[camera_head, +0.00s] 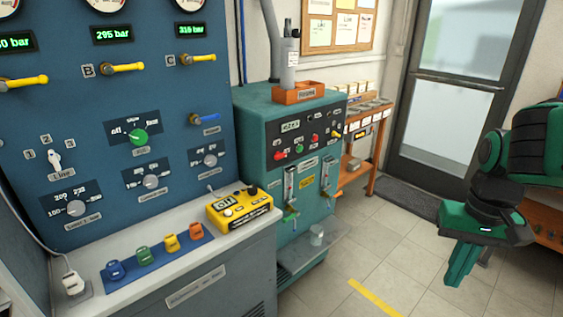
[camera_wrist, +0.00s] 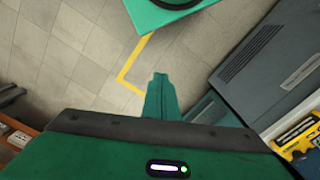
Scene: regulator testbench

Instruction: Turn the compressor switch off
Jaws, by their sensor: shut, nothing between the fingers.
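My gripper (camera_head: 459,268) is at the right of the head view, fingers together and pointing down above the tiled floor. In the wrist view its closed fingers (camera_wrist: 159,90) hold nothing. It is well apart from the blue panel and the teal machine. I cannot tell for sure which control is the compressor switch. The teal machine (camera_head: 256,150) has a black control face (camera_head: 328,128) with a small display, a red button, a green button and other small controls. The blue panel (camera_head: 100,110) has a small white lever switch (camera_head: 55,161) under labels 1, 2, 3.
A grey bench (camera_head: 190,265) fronts the panel, holding a yellow meter box (camera_head: 239,209) and several coloured blocks on a blue strip (camera_head: 155,256). An orange-brown shelf (camera_head: 362,130) and a glass door (camera_head: 445,90) are behind. The tiled floor (camera_head: 370,265) between bench and gripper is clear.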

